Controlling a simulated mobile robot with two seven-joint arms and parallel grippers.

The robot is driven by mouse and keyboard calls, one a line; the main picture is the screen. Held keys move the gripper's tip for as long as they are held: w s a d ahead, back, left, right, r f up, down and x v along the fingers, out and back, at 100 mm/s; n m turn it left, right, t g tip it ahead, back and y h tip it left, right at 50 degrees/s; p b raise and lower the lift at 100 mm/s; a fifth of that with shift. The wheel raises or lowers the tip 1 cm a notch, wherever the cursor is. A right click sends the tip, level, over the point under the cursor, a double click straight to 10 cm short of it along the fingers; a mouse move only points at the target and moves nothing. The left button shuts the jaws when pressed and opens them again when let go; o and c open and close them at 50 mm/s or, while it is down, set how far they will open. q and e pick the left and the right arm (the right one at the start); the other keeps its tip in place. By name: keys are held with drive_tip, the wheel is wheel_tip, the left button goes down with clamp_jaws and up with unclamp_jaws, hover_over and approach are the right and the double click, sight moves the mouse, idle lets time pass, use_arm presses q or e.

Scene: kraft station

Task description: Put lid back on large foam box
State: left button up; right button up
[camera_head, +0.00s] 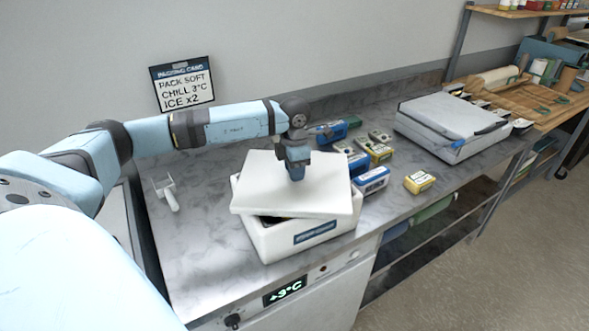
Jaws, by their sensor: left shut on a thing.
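The large foam box (272,243) is white with a dark label on its front, and it stands on the marble counter. Its white lid (255,194) lies over the top of the box, turned and tilted relative to the rim. A dark gap shows under the lid's front left edge. My left gripper (295,175) points down at the middle of the lid and is shut on it; the fingertips and the part they grip are hard to see. My right gripper is not in view.
Several small blue and yellow boxes (371,180) stand just right of the foam box. A white flat case (452,125) lies further right. A white scoop (170,194) lies left. A sign (182,84) stands against the wall. The counter's front left is clear.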

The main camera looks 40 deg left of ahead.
use_arm(q)
drive_tip(key=o, duration=1.5)
drive_tip(key=shift+r, duration=0.1)
drive_tip(key=shift+r+p, duration=1.8)
drive_tip(key=shift+r, duration=1.65)
clamp_jaws()
drive_tip(key=shift+f, duration=0.3)
